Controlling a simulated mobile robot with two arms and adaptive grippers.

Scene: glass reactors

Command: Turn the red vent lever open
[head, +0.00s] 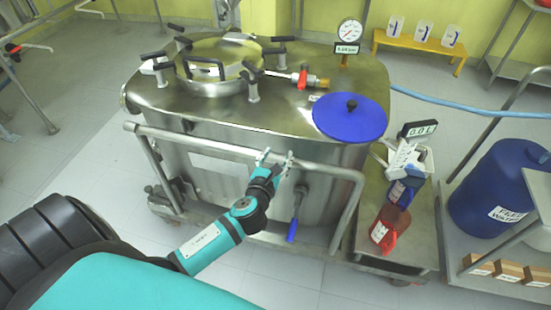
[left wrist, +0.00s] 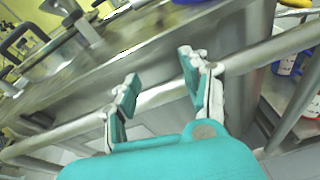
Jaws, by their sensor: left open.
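The red vent lever (head: 302,78) sits on a short valve pipe with a brass end on top of the steel reactor vessel (head: 150,98), right of the round hatch (head: 215,62). I do not make it out in the left wrist view. My left gripper (head: 275,157) is open and empty in front of the vessel, by the front handrail (head: 225,147), below and nearer than the lever. In the left wrist view the spread fingers of my left gripper (left wrist: 160,90) face the rail and the vessel wall. My right gripper is not in view.
A blue round lid (head: 349,118) lies on the vessel's right side. A pressure gauge (head: 350,32) stands behind. A blue-handled lever (head: 293,230) hangs at the front. A cart with bottles (head: 392,228) and a blue drum (head: 500,190) stand right.

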